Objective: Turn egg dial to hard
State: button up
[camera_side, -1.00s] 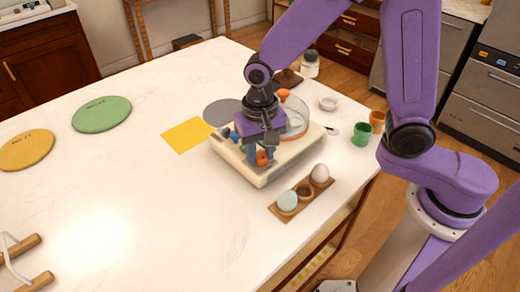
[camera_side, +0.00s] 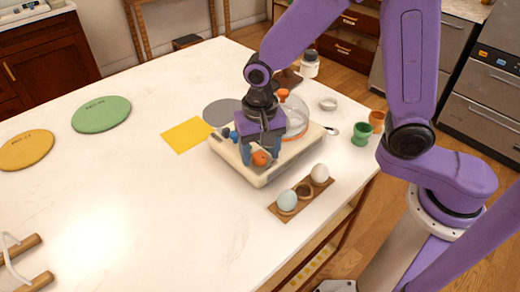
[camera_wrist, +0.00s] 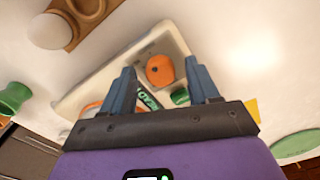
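The egg cooker's cream base (camera_side: 263,176) stands on the white counter, with a clear lid (camera_side: 296,117) at its back right. An orange dial (camera_side: 261,158) sits on its front part. My gripper (camera_side: 260,159) points down over the dial. In the wrist view the orange dial (camera_wrist: 160,70) lies between and just beyond the two blue fingertips of my gripper (camera_wrist: 163,75). The fingers are spread, with a gap on each side of the dial. Green lettering on the base is partly hidden by my gripper, and the dial's setting cannot be read.
A wooden egg holder (camera_side: 303,191) with a pale blue egg (camera_side: 287,200) and a white egg (camera_side: 320,173) stands in front. Green (camera_side: 362,134) and orange (camera_side: 377,121) cups stand at the right edge.

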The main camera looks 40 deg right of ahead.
aim_at(264, 156)
jog(key=shift+r, duration=0.15)
notch_tip(264, 156, up, 17)
dwell(0.5)
jog(key=s+d+f+n, duration=0.5)
jog(key=s+d+n, duration=0.2)
jog(key=s+n, duration=0.1)
jog(key=s+d+f+n, duration=0.5)
jog(key=s+d+n, duration=0.2)
jog(key=s+n, duration=0.2)
jog(key=shift+s, duration=1.1)
jog(key=shift+d, duration=0.1)
dwell(0.8)
